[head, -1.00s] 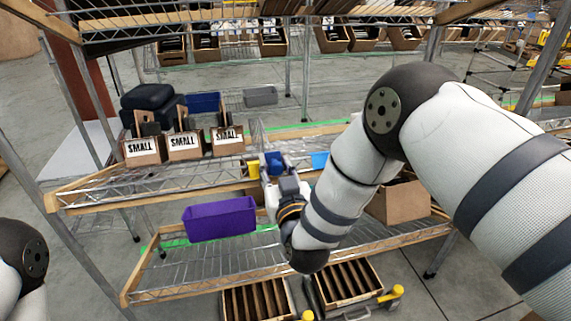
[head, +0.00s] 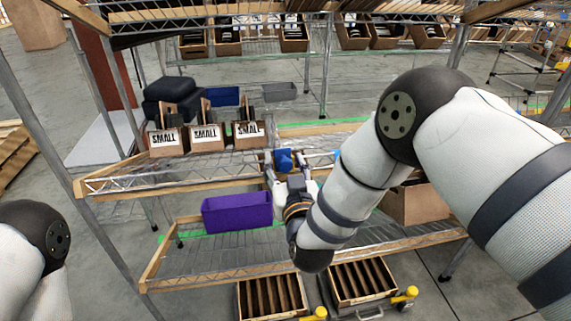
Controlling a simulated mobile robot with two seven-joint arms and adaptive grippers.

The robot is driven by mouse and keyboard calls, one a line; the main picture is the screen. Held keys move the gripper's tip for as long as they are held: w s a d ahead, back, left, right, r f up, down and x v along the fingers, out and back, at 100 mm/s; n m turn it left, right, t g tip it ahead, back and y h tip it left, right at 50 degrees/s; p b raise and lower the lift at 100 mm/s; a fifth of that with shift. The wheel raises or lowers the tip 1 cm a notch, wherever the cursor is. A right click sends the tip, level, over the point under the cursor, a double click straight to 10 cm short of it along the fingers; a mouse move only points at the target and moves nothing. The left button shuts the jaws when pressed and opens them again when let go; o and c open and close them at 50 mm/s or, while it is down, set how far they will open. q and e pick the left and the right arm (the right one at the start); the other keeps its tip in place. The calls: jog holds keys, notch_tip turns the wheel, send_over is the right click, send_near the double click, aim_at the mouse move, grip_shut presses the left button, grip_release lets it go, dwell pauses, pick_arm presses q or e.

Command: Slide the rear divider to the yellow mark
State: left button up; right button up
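My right gripper (head: 288,165) is at the front edge of the middle shelf (head: 130,187), right of the "SMALL" cartons. A blue piece (head: 284,159) shows at its fingers; I cannot tell whether it is gripped, and the finger opening is unclear. The rear divider and the yellow mark cannot be made out with certainty. Two wooden boxes with brown dividers stand low at the front, a left one (head: 272,299) and a right one (head: 362,281). My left gripper is out of view; only part of my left arm shows at the left edge.
Three cartons marked SMALL (head: 206,138) stand on the middle shelf, with dark bins (head: 170,97) behind. A purple bin (head: 237,212) sits on the lower shelf, left of my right arm. A brown carton (head: 415,204) is behind that arm. Metal posts flank the shelves.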

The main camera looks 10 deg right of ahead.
jog(key=s, duration=1.2)
jog(key=shift+d, duration=0.2)
jog(key=s+d+f+g+p, duration=0.1)
jog(key=s+d+f+g, duration=0.4)
jog(key=s+f, duration=0.4)
jog(key=s+d+f+g+p, duration=0.1)
jog(key=s+d+f+g, duration=0.2)
jog(key=s+f+g, duration=0.45)
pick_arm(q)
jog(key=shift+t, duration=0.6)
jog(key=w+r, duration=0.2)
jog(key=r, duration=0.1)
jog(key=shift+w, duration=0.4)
pick_arm(e)
jog(key=s+d+f+g, duration=0.1)
jog(key=s+d+g, duration=0.1)
jog(key=s, duration=0.6)
jog(key=s+d+f+g, duration=0.1)
jog(key=s+g, duration=0.2)
jog(key=s, duration=0.5)
jog(key=s+d+f+g, duration=0.1)
jog(key=s+d+g, duration=0.1)
jog(key=s, duration=0.6)
jog(key=shift+s+d+f+m+g+h, duration=0.3)
jog(key=shift+m+g, duration=0.1)
jog(key=shift+g, duration=0.15)
